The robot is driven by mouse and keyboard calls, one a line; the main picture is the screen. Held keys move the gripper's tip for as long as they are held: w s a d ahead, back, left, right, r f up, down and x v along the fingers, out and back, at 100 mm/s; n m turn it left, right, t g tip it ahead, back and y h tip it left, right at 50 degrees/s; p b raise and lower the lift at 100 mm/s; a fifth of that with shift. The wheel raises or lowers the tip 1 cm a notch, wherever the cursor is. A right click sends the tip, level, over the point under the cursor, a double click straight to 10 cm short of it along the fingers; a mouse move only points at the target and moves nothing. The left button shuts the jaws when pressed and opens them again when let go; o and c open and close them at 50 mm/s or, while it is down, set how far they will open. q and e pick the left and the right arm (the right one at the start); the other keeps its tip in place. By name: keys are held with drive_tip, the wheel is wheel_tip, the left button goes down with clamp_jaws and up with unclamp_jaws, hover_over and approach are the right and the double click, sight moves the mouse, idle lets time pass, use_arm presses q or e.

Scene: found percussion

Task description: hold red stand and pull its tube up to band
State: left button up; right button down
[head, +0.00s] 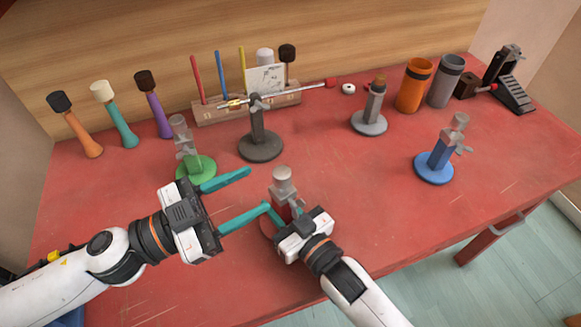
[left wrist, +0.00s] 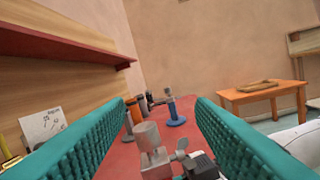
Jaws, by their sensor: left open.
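The red stand (head: 285,207) is near the front middle of the table. Its grey tube (head: 283,182) stands upright with a wider cap on top, and its red base is partly hidden by my grippers. My left gripper (head: 259,189) is open and empty, left of the tube, fingers pointing towards it. In the left wrist view the tube (left wrist: 148,138) and a wing screw lie between the two spread teal fingers, apart from them. My right gripper (head: 285,213) has its fingers at both sides of the stand's post and appears shut on it. I cannot make out a band.
A green stand (head: 195,166) is close behind my left gripper. A dark stand (head: 261,144), a grey stand (head: 369,120) and a blue stand (head: 435,167) stand farther off. A wooden rack (head: 212,116) is at the back. The right front of the table is clear.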

sight(289, 171)
use_arm(q)
wheel_tip(289, 171, down, 4)
drive_tip(key=a+n+t+y, duration=0.2)
drive_tip(key=n+y, duration=0.1)
drive_tip(key=n, duration=0.2)
drive_tip(key=x, duration=1.2)
drive_tip(key=shift+w+a+r, duration=0.2)
drive_tip(key=shift+w, duration=0.05)
drive_tip(key=shift+c, duration=0.3)
